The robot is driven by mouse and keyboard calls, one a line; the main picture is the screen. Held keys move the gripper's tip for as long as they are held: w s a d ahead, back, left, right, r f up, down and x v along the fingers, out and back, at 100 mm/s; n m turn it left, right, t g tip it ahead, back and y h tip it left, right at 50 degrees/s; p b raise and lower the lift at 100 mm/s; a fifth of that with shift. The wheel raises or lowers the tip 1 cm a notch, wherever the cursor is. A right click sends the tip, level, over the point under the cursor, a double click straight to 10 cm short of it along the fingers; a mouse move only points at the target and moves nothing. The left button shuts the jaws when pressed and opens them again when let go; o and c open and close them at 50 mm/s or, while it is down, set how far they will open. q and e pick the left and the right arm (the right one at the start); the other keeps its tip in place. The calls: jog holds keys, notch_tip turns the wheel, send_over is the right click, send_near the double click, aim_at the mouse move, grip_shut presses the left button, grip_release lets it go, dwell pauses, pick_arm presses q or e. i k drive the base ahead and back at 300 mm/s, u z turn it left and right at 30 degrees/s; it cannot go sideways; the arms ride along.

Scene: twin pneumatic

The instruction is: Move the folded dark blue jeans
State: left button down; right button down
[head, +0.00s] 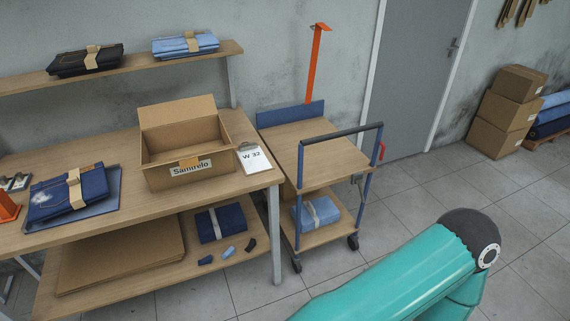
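Folded dark blue jeans (51,204) with a tan paper band and a pale faded patch lie on a blue board (113,183) at the left of the wooden workbench (115,227). Another folded dark blue bundle (232,220) with a pale band lies on the bench's lower shelf. An open, empty-looking cardboard box (205,178) labelled "Samtrelo" stands on the bench to the right of the upper jeans. A clipboard (255,160) marked "W 32" lies beside the box. Neither of my grippers is in view; only a teal arm link shows at the bottom right.
A cart (325,131) with a bare wooden top stands right of the bench, with light blue jeans (323,210) on its lower deck. A wall shelf (135,65) holds black and light blue jeans. Stacked boxes (505,110) stand far right. Floor between is clear.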

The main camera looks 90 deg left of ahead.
aim_at(52, 198)
jog(key=z, duration=0.55)
jog(key=i, duration=0.25)
jog(key=u, duration=2.75)
jog(key=i, duration=0.2)
jog(key=u, duration=1.45)
jog(key=k, duration=0.55)
jog(key=u, duration=0.45)
jog(key=i, duration=1.6)
jog(key=z, duration=0.35)
